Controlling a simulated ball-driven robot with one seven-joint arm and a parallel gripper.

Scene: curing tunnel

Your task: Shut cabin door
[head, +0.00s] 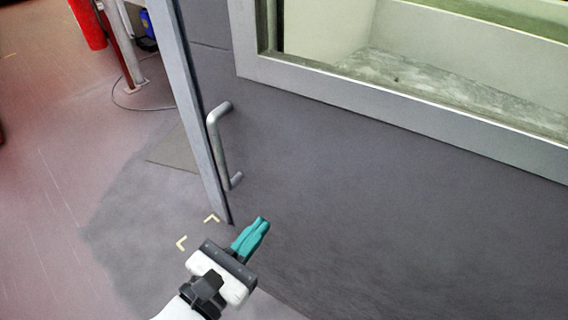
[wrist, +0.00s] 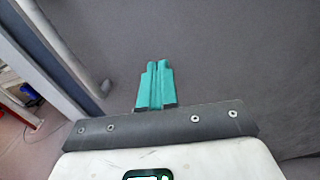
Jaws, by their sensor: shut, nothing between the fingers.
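The cabin door (head: 330,170) is a large dark grey panel with a light-framed window at the upper right. A pale grey upright edge (head: 192,100) runs down its left side. A metal bar handle (head: 218,148) stands upright beside that edge. My gripper (head: 263,222) is below and right of the handle, apart from it, with its teal fingers together and empty. In the wrist view the teal fingers (wrist: 156,66) point at plain dark grey surface. Part of the handle (wrist: 105,87) shows left of them. How far the door stands open is unclear.
A red cylinder (head: 88,22), a pale post (head: 125,45) and a blue object (head: 148,22) stand at the upper left. A thin dark cable lies on the floor near the post. Reddish floor (head: 50,150) at the left is clear. Yellow corner marks (head: 182,243) lie near my gripper.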

